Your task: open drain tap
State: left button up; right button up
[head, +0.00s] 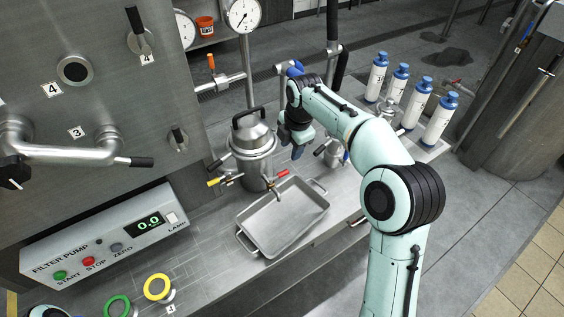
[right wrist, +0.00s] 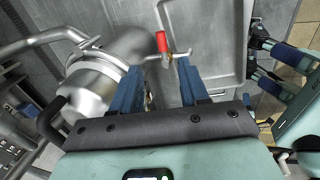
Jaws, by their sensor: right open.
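The steel jacketed vessel (head: 252,160) stands on the bench with a black handle on its lid, and it also shows in the right wrist view (right wrist: 93,80). A small drain tap (head: 275,189) sticks out from its side over the tray. In the right wrist view the tap has a red handle (right wrist: 162,42), pointing up in the picture. My right gripper (head: 297,143) is above and beside the vessel. Its blue fingers (right wrist: 157,82) are apart with nothing held, and the tap lies just beyond their tips. A teal and dark-blue part at the wrist view's right edge may be my left gripper.
A steel tray (head: 283,217) with handles lies below the tap. Blue-capped bottles (head: 401,84) stand at the back right. The filter pump panel (head: 105,238) is at left.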

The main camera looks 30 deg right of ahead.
aim_at(286, 171)
jog(key=f, duration=0.4)
jog(key=w+f, duration=0.1)
jog(key=f, duration=0.3)
jog(key=w+f, duration=0.1)
jog(key=f, duration=0.3)
jog(key=shift+w+a+b, duration=0.1)
jog(key=shift+b, duration=0.3)
grip_shut()
